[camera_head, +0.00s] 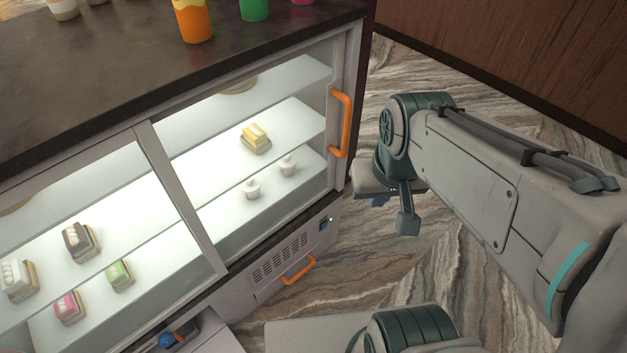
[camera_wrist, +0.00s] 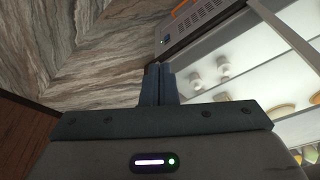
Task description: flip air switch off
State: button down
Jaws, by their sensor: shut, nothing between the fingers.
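A small blue switch (camera_head: 325,224) sits at the right end of the grey lower panel of the glass display counter, beside the vent slots. It is too small to tell which way it is set. In the wrist view a small bluish spot on the panel's end (camera_wrist: 166,40) appears to be the same switch. My gripper (camera_head: 376,202) is to the right of the counter and apart from the switch, mostly hidden under my wrist. In the wrist view its two dark fingers (camera_wrist: 158,72) are together, with nothing held.
The display counter has an orange door handle (camera_head: 342,124) and a lower orange handle (camera_head: 298,271). Sweets and two white cups (camera_head: 252,188) stand on its lit shelves. An orange cup (camera_head: 193,20) and others are on the dark top. Open marble-patterned floor (camera_head: 350,265) lies to the right.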

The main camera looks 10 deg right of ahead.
jog(key=shift+s+d, duration=0.1)
jog(key=w+f+m+g+y+b, duration=0.1)
jog(key=w+f+m+y+b, duration=0.45)
jog(key=f, duration=0.75)
jog(key=w+a+f+m+g+y+b, duration=0.1)
jog(key=w+f+m+y+b, duration=0.1)
jog(key=w+f+m+b, duration=0.8)
jog(key=w+f+m+g+y+b, duration=0.2)
jog(key=f+m+y+b, duration=0.25)
jog(key=f, duration=1.25)
jog(key=w+d+f+m+t+b, duration=0.2)
jog(key=d+f+m+t+b, duration=0.1)
jog(key=f+m, duration=0.6)
jog(key=w+d+f+m+t+b, duration=0.3)
jog(key=f+m+t+b, duration=0.3)
jog(key=f, duration=0.8)
jog(key=w+d+f+m+t+b, duration=0.2)
jog(key=f+m+t+b, duration=0.3)
jog(key=f+m, duration=0.6)
jog(key=d+t, duration=0.1)
jog(key=t, duration=0.1)
jog(key=shift+w+f+m+t+h, duration=0.3)
jog(key=shift+w+f+m+t, duration=0.1)
